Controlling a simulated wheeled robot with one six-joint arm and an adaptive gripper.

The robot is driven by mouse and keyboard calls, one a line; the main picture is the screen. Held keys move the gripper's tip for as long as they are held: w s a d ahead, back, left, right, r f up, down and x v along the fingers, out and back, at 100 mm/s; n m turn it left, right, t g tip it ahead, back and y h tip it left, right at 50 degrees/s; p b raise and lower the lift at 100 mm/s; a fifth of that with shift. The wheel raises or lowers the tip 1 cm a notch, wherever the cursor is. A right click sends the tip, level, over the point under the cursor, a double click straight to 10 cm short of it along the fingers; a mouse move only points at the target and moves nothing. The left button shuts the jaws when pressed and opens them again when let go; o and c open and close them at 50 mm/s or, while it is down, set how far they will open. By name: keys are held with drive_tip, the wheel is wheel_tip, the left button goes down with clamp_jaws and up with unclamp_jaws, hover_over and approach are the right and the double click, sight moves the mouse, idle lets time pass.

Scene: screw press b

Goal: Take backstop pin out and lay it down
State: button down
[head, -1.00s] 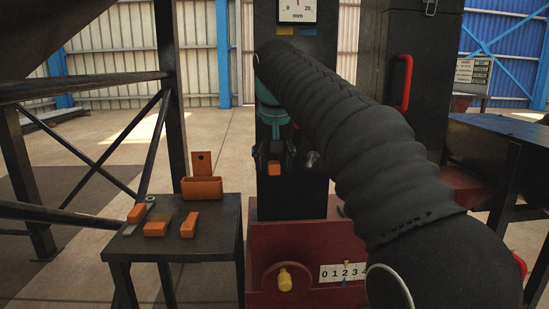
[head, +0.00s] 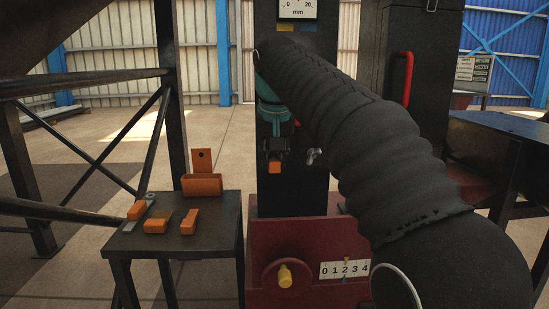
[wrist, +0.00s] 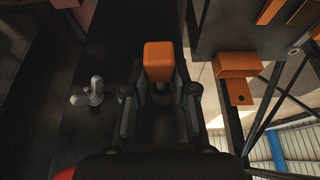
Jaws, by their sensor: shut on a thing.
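The backstop pin appears to be the orange-headed piece (head: 275,167) low on the front of the dark press column. My gripper (head: 275,150) is in front of the column, at the end of my black-sleeved arm, and is shut on this piece. In the wrist view, the orange head (wrist: 158,60) shows beyond my fingertips (wrist: 160,98), with a short grey part below it between the fingers. How deep the pin sits in the press is hidden.
A dark side table (head: 222,222) stands left of the press, with several orange-handled pieces and an orange holder (head: 202,186) on it. Its front right is bare. A grey winged knob (head: 314,156) is right of my gripper. A red base (head: 290,235) lies below.

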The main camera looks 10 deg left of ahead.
drive_tip(key=shift+s+d+b, duration=0.15)
drive_tip(key=shift+s+b, duration=0.1)
drive_tip(key=shift+s, duration=0.35)
drive_tip(key=shift+s+d+b, duration=0.15)
drive_tip(key=shift+s+b, duration=0.05)
drive_tip(key=shift+s, duration=0.4)
drive_tip(key=shift+s+d+b, duration=0.2)
drive_tip(key=shift+s+b, duration=0.1)
drive_tip(key=shift+s, duration=0.4)
drive_tip(key=shift+s+d+b, duration=0.15)
drive_tip(key=shift+s+b, duration=0.15)
drive_tip(key=shift+s, duration=0.4)
